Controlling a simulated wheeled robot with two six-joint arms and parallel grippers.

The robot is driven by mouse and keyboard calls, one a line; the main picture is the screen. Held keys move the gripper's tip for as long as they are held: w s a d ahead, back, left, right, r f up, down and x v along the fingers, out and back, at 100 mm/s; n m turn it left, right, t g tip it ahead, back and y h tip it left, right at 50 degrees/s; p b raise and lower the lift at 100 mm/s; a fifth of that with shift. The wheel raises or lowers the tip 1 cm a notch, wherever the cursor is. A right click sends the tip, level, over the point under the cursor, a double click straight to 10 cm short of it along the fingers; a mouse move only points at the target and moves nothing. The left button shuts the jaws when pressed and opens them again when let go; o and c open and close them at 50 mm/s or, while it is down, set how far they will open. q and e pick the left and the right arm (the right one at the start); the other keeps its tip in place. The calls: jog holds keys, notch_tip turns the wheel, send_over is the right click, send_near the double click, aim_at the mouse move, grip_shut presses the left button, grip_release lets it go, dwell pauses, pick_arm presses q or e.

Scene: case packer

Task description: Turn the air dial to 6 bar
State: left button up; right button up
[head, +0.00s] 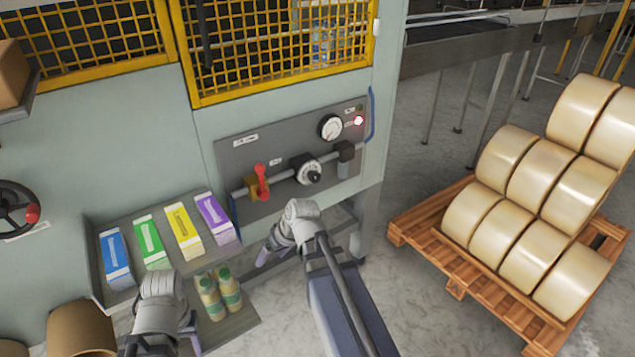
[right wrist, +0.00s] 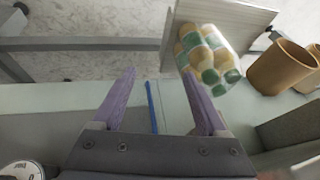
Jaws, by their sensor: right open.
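The air dial (head: 308,170) is a round black-and-white knob on the grey panel (head: 235,150); its marks are too small to read. A white pressure gauge (head: 331,127) sits above it; its reading is not legible. My right gripper (head: 268,257) is below the panel, apart from the dial. In the right wrist view it is open and empty (right wrist: 160,73), its two purple fingers spread. A round white dial face (right wrist: 20,171) shows at that view's lower left corner. My left gripper (head: 160,345) is at the bottom edge, partly cut off, its jaw opening unclear.
A red-handled valve (head: 262,183) is left of the dial. A red lamp (head: 359,120) glows beside the gauge. A tray (head: 92,222) of coloured cartons and a shelf with bottles (head: 220,292) stand lower left. A pallet (head: 462,262) of large rolls stands right.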

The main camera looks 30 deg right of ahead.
jog(key=w+d+r+t, duration=0.3)
jog(key=d, duration=0.4)
jog(key=w+d+r+t, duration=0.3)
jog(key=d+r, duration=0.1)
jog(key=d, duration=0.2)
jog(key=t+h, duration=0.2)
jog(key=t, duration=0.1)
send_near(317, 179)
jog(key=w, duration=0.1)
jog(key=shift+m, duration=0.3)
jog(key=shift+b+x, duration=1.5)
jog(key=shift+x, duration=2.8)
jog(key=shift+s+a, duration=0.1)
jog(key=shift+c, duration=0.3)
grip_shut()
